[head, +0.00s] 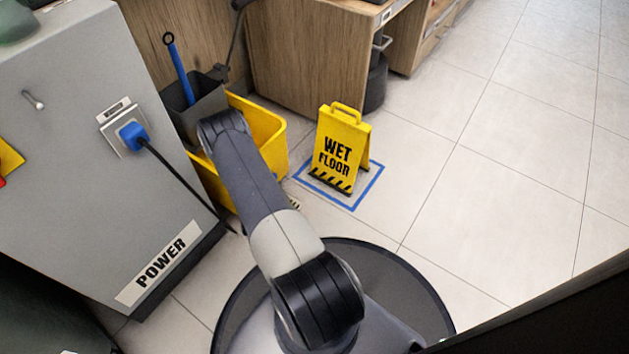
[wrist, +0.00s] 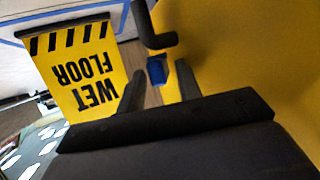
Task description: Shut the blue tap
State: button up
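In the wrist view a small blue piece, which looks like the blue tap handle (wrist: 156,71), sits beside a black bent spout (wrist: 154,28) against the yellow bucket wall (wrist: 235,45). My gripper (wrist: 158,76) is open, and its two dark fingers lie on either side of the blue piece in the picture. I cannot tell whether they touch it. In the head view the yellow bucket (head: 262,128) stands behind my arm. The tap and my gripper are hidden there.
A yellow wet floor sign (head: 338,150) stands close by the bucket on a blue-outlined square, also in the wrist view (wrist: 82,68). A grey power cabinet (head: 60,110) with a blue plug (head: 134,134) and black cable is at left. Floor at right is clear.

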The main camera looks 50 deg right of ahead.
jog(key=shift+s+f+n+t+y, duration=0.1)
jog(key=shift+n+t+y, duration=0.2)
jog(key=shift+n+y, duration=0.1)
